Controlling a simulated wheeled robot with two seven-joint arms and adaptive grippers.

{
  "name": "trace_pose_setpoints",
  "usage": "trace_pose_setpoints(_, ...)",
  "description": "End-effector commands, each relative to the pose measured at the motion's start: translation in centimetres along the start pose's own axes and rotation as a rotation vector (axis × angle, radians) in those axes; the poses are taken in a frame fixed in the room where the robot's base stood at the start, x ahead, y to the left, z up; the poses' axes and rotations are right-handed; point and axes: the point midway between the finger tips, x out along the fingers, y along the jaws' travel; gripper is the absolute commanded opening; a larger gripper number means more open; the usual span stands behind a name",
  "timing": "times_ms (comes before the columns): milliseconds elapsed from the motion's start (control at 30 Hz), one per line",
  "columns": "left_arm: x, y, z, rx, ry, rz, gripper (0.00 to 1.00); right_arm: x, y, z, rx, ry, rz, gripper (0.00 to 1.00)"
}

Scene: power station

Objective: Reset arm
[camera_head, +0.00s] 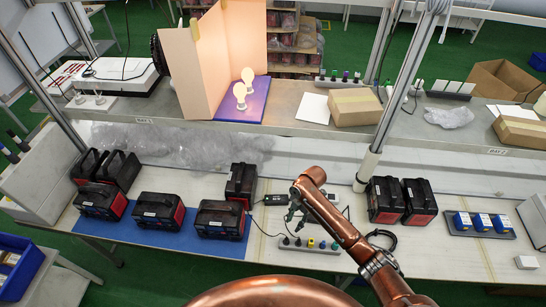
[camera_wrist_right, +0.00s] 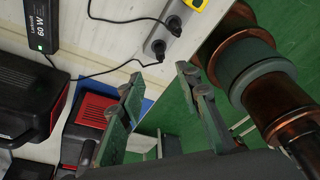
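My copper right arm (camera_head: 345,235) reaches from the lower right over the workbench. My right gripper (camera_head: 296,212) is above the bench, near a grey power strip (camera_head: 308,246). In the right wrist view the two green fingers of the right gripper (camera_wrist_right: 160,88) stand apart with nothing between them. The power strip, with black plugs in it, shows beyond the fingertips in that view (camera_wrist_right: 168,32). My left gripper is not in view.
Black-and-red power stations (camera_head: 158,211) stand on a blue mat (camera_head: 130,238) at left, with another pair (camera_head: 402,200) at right. A black 60 W adapter (camera_head: 274,200) and loose cable lie near the gripper. A tray (camera_head: 480,232) holds blue-and-white items. The bench front right is mostly clear.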

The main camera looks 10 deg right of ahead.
Motion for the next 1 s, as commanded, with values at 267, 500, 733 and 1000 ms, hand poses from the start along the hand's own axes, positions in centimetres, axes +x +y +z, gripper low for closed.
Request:
trace_pose_setpoints(267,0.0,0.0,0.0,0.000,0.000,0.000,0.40,1.2,-1.2,-0.6,0.082,0.004,0.023,0.31)
trace_pose_setpoints(500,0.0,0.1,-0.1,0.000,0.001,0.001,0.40,4.0,-7.7,-1.8,0.565,0.012,0.160,0.31)
trace_pose_setpoints(733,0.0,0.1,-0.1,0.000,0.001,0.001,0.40,3.1,-16.4,-1.0,1.155,0.013,0.333,0.31)
trace_pose_setpoints(1000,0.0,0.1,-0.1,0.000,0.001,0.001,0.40,0.4,-24.0,0.5,1.589,-0.003,0.478,0.31)
